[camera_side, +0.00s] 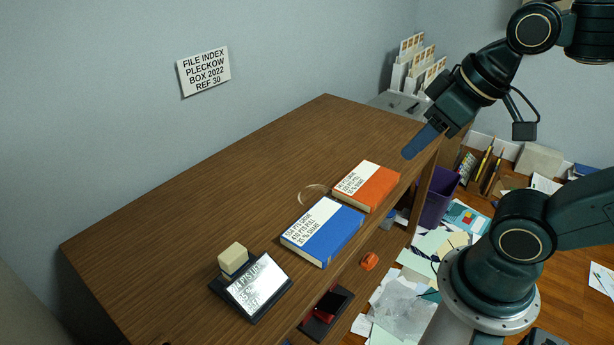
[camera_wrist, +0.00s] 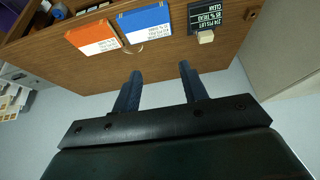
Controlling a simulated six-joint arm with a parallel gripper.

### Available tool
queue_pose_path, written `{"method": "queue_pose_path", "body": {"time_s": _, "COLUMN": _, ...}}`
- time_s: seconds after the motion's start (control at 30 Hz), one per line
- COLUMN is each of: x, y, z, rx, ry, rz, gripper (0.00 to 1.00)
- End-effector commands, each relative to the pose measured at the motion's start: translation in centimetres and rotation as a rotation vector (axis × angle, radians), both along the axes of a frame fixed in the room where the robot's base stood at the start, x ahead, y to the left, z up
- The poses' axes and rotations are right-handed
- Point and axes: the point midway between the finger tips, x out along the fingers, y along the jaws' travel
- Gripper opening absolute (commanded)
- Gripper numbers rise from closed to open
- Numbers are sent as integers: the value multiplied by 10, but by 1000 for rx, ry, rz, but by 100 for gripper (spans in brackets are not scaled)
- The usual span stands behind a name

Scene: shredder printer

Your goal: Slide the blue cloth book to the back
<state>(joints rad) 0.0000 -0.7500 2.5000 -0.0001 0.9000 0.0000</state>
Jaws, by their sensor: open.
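The blue cloth book (camera_side: 323,230) lies flat on the wooden shelf top, near its front edge, with a white label on its cover. It also shows in the wrist view (camera_wrist: 146,22), beyond my fingers. An orange book (camera_side: 366,186) lies just behind it to the right in the side view, and left of it in the wrist view (camera_wrist: 93,37). My gripper (camera_side: 420,143) is in the air above the shelf's right end, apart from both books. In the wrist view its two fingers (camera_wrist: 162,78) are spread with nothing between them.
A black sign stand (camera_side: 257,287) with a beige block (camera_side: 233,258) stands left of the blue book. A clear ring (camera_side: 313,194) lies by the books. The shelf top (camera_side: 220,190) behind them is bare up to the wall. A purple bin (camera_side: 436,201) stands right of the shelf.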

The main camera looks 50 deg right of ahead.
Motion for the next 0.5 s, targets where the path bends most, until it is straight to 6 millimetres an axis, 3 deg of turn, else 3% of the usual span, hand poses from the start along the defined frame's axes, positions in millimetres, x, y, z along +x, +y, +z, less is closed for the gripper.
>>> {"method": "queue_pose_path", "body": {"time_s": 0.37, "x": 0, "y": 0, "z": 0, "rx": 0, "ry": 0, "rz": 0, "gripper": 41}}
{"method": "queue_pose_path", "body": {"time_s": 0.5, "x": 1, "y": 0, "z": -1, "rx": -1, "ry": 3, "rz": 0, "gripper": 14}}
